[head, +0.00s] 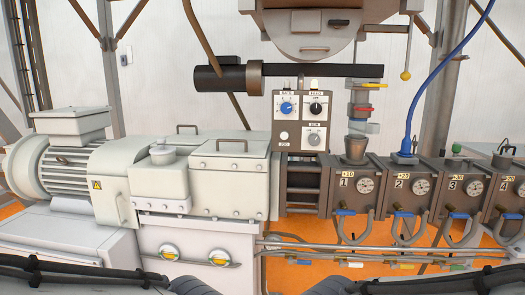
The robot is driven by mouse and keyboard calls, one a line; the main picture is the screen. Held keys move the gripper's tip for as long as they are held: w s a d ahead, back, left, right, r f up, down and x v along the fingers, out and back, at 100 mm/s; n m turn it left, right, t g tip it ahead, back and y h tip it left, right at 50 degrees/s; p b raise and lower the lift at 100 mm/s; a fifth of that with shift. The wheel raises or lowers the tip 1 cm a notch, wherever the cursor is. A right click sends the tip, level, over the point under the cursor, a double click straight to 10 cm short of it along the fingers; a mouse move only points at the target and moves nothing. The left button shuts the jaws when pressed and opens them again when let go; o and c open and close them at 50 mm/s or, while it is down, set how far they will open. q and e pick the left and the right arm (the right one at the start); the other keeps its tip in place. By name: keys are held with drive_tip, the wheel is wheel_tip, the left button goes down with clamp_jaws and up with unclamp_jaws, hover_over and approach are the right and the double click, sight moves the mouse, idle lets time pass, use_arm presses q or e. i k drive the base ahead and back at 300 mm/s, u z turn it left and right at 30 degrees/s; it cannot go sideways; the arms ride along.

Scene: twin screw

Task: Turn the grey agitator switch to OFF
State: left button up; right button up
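A small grey control panel (300,147) stands above the machine, just left of the hopper outlet. The grey agitator switch (314,139) is a round grey knob at the lower right of the panel. Its label is too small to read surely, and I cannot tell which position its pointer marks. A blue knob (287,108) sits at the upper left and a black knob (316,108) at the upper right. Dark parts of my arms show along the bottom edge, well below the panel. Neither of my grippers is in view.
A white gearbox housing (228,178) and motor (68,170) fill the left. Numbered barrel sections with gauges (365,186) and blue-handled hoses run right. A dark horizontal cylinder (320,71) hangs above the panel. The space before the panel looks clear.

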sight(314, 139)
drive_tip(key=u, duration=0.2)
drive_tip(key=k, duration=0.55)
drive_tip(key=u, duration=0.85)
drive_tip(key=i, duration=1.35)
drive_tip(key=z, duration=0.8)
